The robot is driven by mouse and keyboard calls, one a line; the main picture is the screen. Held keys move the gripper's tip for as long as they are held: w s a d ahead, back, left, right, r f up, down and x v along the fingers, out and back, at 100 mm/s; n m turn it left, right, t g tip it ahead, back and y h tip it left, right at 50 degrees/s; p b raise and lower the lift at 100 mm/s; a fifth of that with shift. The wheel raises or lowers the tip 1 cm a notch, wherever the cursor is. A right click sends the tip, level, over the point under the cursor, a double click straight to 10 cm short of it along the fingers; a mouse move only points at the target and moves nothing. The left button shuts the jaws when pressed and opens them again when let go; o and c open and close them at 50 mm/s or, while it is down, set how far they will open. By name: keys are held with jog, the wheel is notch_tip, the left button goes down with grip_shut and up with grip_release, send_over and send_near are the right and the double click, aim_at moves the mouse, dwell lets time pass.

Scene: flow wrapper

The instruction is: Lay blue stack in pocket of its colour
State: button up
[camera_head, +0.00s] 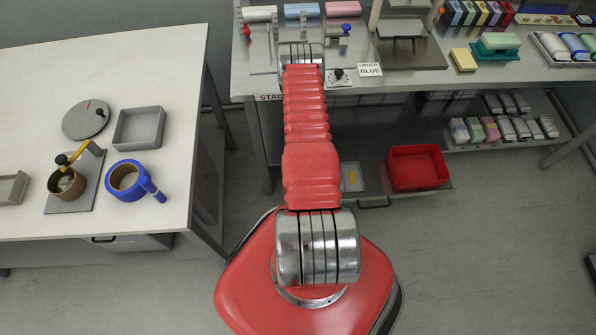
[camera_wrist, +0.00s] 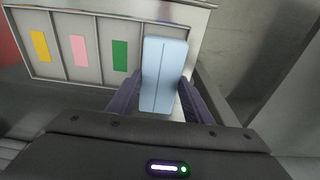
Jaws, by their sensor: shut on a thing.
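In the wrist view a pale blue stack (camera_wrist: 163,62) stands out between the two dark fingers of my gripper (camera_wrist: 161,88). The gripper is shut on it. Behind it is a light pocket tray (camera_wrist: 100,46) with pockets side by side. They carry a yellow mark (camera_wrist: 40,46), a pink mark (camera_wrist: 79,50) and a green mark (camera_wrist: 120,55). The stack covers the tray's right end, so any mark there is hidden. I cannot tell whether the stack touches the tray. In the head view my arm hides the gripper and the held stack.
The workbench (camera_head: 430,78) holds a sign reading ORDER BLUE (camera_head: 369,69), a yellow block (camera_head: 463,60) and white, blue and pink rolls at the back. A red bin (camera_head: 417,167) sits on the lower shelf. A white table (camera_head: 130,60) with a blue tape dispenser (camera_head: 127,181) stands left.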

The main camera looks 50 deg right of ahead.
jog(key=shift+f, duration=2.35)
jog(key=o, duration=1.2)
jog(key=shift+s+a+r, duration=0.2)
jog(key=shift+r, duration=2.05)
jog(key=shift+s+a+r, duration=0.15)
jog(key=shift+a+r, duration=0.1)
jog(key=shift+r, duration=2)
jog(key=shift+s+a+r, duration=0.2)
jog(key=shift+r, duration=2.05)
